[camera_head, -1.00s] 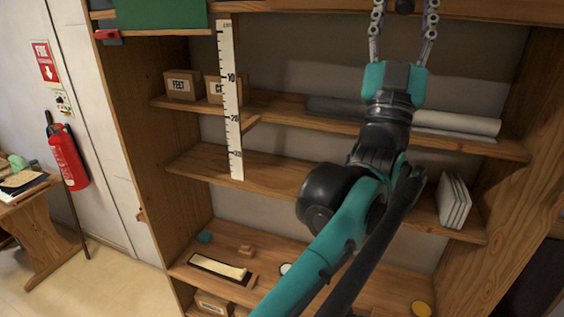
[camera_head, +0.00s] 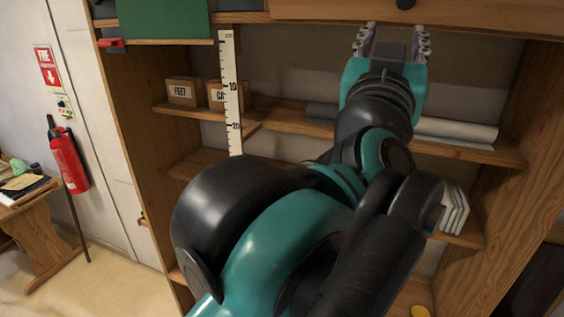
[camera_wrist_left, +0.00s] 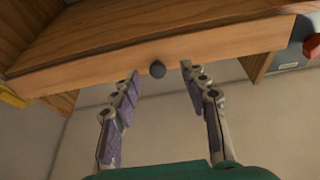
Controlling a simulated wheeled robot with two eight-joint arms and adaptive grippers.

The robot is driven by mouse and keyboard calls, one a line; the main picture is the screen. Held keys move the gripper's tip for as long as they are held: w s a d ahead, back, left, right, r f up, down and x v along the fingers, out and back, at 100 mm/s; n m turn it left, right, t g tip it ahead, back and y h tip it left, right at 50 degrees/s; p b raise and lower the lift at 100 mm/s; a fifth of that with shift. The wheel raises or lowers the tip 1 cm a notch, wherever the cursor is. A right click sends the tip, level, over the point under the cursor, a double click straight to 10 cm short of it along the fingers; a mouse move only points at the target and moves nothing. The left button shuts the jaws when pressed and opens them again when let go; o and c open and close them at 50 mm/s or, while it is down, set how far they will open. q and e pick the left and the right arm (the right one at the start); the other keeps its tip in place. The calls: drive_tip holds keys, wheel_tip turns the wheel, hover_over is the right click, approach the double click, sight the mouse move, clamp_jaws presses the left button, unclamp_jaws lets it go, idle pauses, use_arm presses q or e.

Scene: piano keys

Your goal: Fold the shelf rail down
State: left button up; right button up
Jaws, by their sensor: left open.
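The wooden board with a dark round knob at the top of the shelving, which looks like the shelf rail (camera_head: 470,22), runs across the upper edge of the head view. In the left wrist view the rail (camera_wrist_left: 220,45) crosses above my fingers, with the knob (camera_wrist_left: 157,69) showing between the fingertips. My left gripper (camera_head: 392,32) is open and empty, its fingertips just below the knob in the head view. I cannot tell whether a finger touches the rail. My right gripper is not in view.
Below are wooden shelves with two small boxes (camera_head: 183,92), a grey roll (camera_head: 455,130) and upright white panels (camera_head: 454,210). A hanging ruler (camera_head: 231,90) and a green panel (camera_head: 163,18) are at left. My left arm hides much of the lower shelves.

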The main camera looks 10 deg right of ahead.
use_arm(q)
drive_tip(key=w+a+f+g+y+b, duration=0.1)
drive_tip(key=a+f+b, duration=0.3)
drive_tip(key=f, duration=0.8)
drive_tip(key=w+a+f+g+y+b, duration=0.1)
drive_tip(key=w+a+f+g+b, duration=0.1)
drive_tip(key=f, duration=1.1)
drive_tip(key=w+a+f+g+y+b, duration=0.1)
drive_tip(key=a+f+b, duration=0.5)
drive_tip(key=f, duration=0.6)
drive_tip(key=w+a+g, duration=0.1)
drive_tip(key=w+a, duration=0.1)
drive_tip(key=shift+w+f, duration=0.3)
drive_tip(key=shift+f, duration=0.1)
